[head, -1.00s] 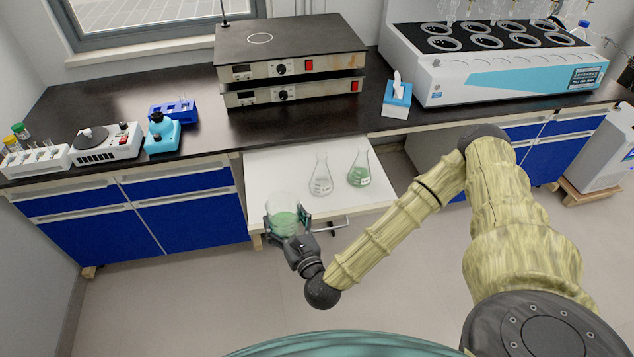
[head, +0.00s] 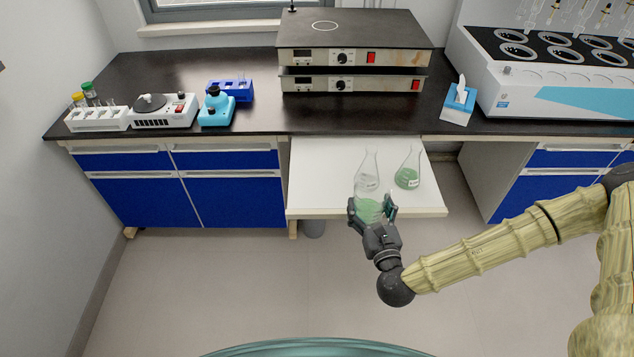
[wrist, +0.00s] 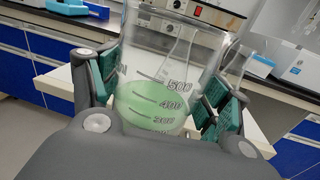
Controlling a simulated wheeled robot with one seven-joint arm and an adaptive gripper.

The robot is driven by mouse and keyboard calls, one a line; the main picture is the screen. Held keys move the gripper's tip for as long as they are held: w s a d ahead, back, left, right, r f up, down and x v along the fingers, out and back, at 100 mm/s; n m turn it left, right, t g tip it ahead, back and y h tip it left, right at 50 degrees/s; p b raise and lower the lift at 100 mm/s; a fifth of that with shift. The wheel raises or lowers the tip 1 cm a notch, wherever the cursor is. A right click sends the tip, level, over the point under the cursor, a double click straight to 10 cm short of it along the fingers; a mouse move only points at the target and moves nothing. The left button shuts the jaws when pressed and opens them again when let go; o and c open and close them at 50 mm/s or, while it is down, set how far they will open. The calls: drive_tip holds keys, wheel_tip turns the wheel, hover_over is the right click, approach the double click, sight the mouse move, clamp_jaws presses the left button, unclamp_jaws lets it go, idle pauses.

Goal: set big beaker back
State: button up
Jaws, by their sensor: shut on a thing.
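The big beaker (head: 369,207) is clear glass with pale green liquid in it. My gripper (head: 372,213) is shut on it, with one finger on each side. In the wrist view the beaker (wrist: 158,100) fills the middle, upright or nearly so, with printed marks of 300, 400 and 500, and the green finger pads of my gripper (wrist: 160,95) flank it. In the head view it overlaps the front part of the white pull-out shelf (head: 315,180). I cannot tell whether its base touches the shelf.
A clear conical flask (head: 369,168) stands on the shelf just behind the beaker. A flask with green liquid (head: 408,172) stands right of it. The shelf's left part is bare. Stacked hotplates (head: 352,62) and a tissue box (head: 459,103) are on the dark bench.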

drive_tip(key=w+a+r+n+g+y+b, duration=0.1)
drive_tip(key=w+a+n+g+y+b, duration=0.3)
drive_tip(key=b, duration=1.3)
drive_tip(key=a+n+y, duration=0.2)
drive_tip(key=a+y, duration=0.2)
drive_tip(key=a, duration=0.1)
drive_tip(key=shift+w+r+n+y, duration=0.15)
drive_tip(key=shift+n+y, duration=0.15)
drive_tip(key=shift+y, duration=0.1)
drive_tip(key=b, duration=0.2)
drive_tip(key=shift+b, duration=0.4)
drive_tip(key=shift+w+d+n+g+y+b, duration=0.15)
drive_tip(key=shift+n+g+y+b, duration=0.3)
drive_tip(key=shift+b, duration=0.75)
drive_tip(key=d+b, duration=0.1)
drive_tip(key=b, duration=0.2)
drive_tip(key=shift+d+r, duration=0.15)
drive_tip(key=shift+r, duration=0.05)
drive_tip(key=shift+w+a+f+b, duration=0.25)
drive_tip(key=shift+w+a+f, duration=0.65)
drive_tip(key=shift+w, duration=1.6)
drive_tip(key=shift+w+a+f+b, duration=0.3)
drive_tip(key=shift+w+a+f, duration=0.55)
drive_tip(key=shift+w, duration=1.6)
drive_tip(key=shift+w+a+f+b, duration=0.25)
drive_tip(key=shift+w+a+f, duration=0.6)
drive_tip(key=shift+w, duration=1.65)
